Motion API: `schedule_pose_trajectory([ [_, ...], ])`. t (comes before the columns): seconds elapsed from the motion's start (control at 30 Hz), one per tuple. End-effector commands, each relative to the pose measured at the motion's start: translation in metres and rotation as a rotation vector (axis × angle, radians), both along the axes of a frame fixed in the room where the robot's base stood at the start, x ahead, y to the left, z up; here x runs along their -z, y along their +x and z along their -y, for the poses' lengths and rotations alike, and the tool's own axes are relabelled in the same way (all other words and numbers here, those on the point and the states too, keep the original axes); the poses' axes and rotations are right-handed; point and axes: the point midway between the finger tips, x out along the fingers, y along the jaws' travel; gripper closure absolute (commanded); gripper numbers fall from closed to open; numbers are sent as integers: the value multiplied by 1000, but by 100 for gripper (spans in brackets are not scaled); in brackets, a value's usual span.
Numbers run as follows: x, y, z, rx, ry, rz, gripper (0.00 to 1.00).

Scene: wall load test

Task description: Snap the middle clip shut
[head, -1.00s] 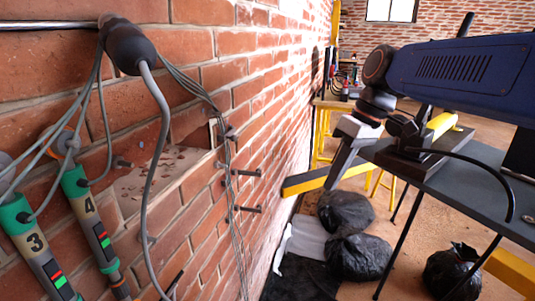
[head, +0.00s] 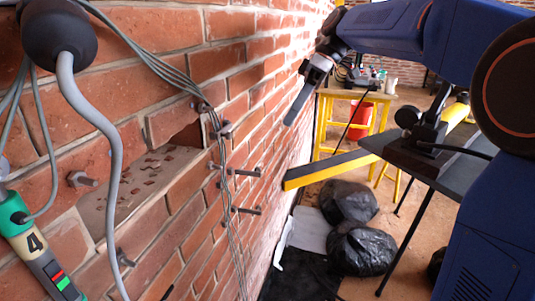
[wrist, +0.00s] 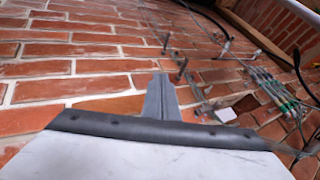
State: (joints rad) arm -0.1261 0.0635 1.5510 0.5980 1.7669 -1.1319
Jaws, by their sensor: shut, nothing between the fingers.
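The middle clip (head: 242,172) is a small dark fitting on the brick wall, with a bar jutting out to the right of the cable bundle. An upper clip (head: 224,131) and a lower clip (head: 246,210) sit above and below it. The grey cables (head: 221,155) run down the wall past all three. My gripper (head: 289,121) is shut and empty, apart from the clips, to the right of and above the middle one in the head view. In the wrist view its closed fingers (wrist: 161,98) point toward the wall, with dark pegs beyond; I cannot tell which clip each is.
A yellow-and-black beam (head: 330,168) juts at right. Black bags (head: 360,250) lie on the floor. A dark table (head: 430,165) stands at right.

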Motion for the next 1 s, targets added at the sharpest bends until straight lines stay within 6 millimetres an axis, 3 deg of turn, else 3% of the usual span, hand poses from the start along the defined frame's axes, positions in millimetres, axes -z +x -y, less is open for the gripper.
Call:
schedule_pose_trajectory([
  [0.43, 9, -4, -6, 0, 0, 0, 100],
  [1.0, 81, -36, -55, 0, 0, 1, 100],
])
